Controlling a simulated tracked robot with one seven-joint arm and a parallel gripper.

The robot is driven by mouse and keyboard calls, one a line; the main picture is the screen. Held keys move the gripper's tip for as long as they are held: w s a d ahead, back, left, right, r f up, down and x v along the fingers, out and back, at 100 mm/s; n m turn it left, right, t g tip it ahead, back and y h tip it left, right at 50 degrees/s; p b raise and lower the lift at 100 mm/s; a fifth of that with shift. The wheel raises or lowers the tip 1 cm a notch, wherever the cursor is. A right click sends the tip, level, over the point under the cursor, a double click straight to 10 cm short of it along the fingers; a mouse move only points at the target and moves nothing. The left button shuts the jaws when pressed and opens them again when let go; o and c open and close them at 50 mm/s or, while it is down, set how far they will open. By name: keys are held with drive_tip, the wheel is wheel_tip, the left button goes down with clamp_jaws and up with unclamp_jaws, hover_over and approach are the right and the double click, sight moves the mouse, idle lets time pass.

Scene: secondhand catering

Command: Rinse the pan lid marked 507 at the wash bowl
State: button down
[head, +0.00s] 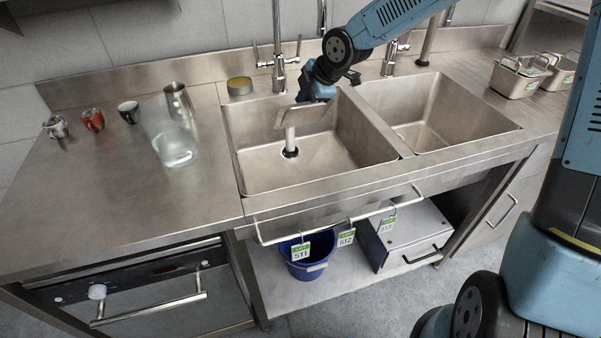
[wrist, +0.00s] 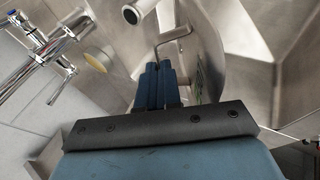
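My gripper (head: 314,97) reaches down over the left sink bowl (head: 345,160). In the wrist view its two blue fingers (wrist: 158,72) are close together around a bent metal handle (wrist: 175,38). The handle belongs to a round steel lid (wrist: 207,60), which shows in the head view as a tilted grey plate (head: 306,119) above the bowl floor. A bit of green label shows on the lid beside the fingers, but no number is readable. The tap (head: 279,62) stands behind the left bowl; I see no water running.
A pale upright pipe (head: 290,140) stands at the drain. The right bowl (head: 430,115) is empty. Metal containers (head: 518,78) stand right. A blue bucket (head: 308,262) is below.

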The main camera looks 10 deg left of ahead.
drive_tip(key=shift+r, duration=2.95)
wheel_tip(320, 180, up, 4)
idle(0.7)
idle(0.8)
